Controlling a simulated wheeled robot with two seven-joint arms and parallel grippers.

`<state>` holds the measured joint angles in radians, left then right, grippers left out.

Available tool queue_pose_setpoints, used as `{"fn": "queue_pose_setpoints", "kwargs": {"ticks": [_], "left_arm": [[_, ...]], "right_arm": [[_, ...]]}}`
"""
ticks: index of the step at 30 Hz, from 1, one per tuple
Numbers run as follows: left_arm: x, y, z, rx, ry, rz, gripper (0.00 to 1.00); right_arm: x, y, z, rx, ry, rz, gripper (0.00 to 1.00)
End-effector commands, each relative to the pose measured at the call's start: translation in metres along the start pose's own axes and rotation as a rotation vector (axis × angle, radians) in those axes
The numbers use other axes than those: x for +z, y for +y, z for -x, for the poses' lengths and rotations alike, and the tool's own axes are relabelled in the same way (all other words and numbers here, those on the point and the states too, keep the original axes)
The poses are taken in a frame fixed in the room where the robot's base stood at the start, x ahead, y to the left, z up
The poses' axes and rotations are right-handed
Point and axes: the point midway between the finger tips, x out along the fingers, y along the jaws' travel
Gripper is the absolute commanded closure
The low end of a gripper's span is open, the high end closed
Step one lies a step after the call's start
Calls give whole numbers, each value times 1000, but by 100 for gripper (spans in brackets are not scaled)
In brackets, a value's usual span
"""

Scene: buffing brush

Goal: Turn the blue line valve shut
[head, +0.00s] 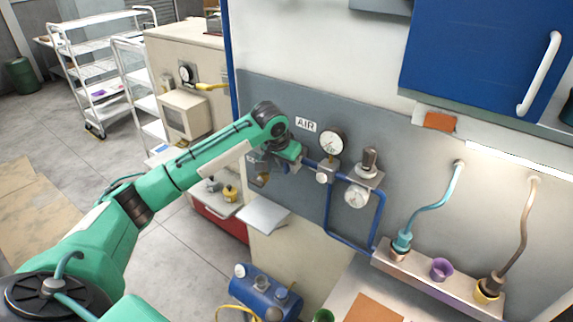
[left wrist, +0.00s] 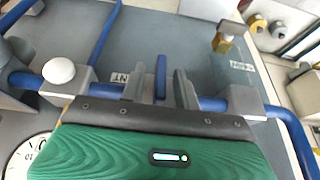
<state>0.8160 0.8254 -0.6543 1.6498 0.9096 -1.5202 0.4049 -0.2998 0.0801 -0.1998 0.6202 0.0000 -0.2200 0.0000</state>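A blue pipe line (head: 330,236) runs along the grey wall panel under the AIR label; it also crosses the left wrist view (left wrist: 215,103). On it, the blue valve handle (left wrist: 161,76) stands up as a thin lever. My left gripper (head: 268,163) is at the left end of this line and hides the handle in the head view. In the left wrist view my left gripper (left wrist: 164,80) has its two grey fingers apart, one on each side of the handle. A gap shows right of the handle; contact on its left is unclear. My right gripper is out of view.
Two round gauges (head: 331,143) (head: 356,196) and a regulator (head: 369,161) sit right of my gripper. A brass fitting (left wrist: 224,40) shows nearby in the left wrist view. A blue tank (head: 265,292) stands below. A blue cabinet (head: 485,58) hangs upper right.

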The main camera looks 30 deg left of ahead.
Motion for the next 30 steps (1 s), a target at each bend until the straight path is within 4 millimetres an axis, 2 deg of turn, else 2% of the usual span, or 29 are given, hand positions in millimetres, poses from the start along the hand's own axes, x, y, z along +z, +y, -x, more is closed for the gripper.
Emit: {"fn": "queue_pose_setpoints", "kwargs": {"ticks": [7, 11, 14, 24, 30], "left_arm": [[2, 1, -3, 1, -7, 0, 68], [3, 1, 4, 1, -6, -1, 68], [3, 1, 18, 1, -4, -1, 68], [1, 1, 95, 1, 0, -2, 68], [1, 1, 125, 0, -2, -1, 68]], "right_arm": [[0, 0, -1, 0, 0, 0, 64], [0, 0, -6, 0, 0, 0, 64], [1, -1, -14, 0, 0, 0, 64], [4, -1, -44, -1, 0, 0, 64], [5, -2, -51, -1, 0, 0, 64]]}}
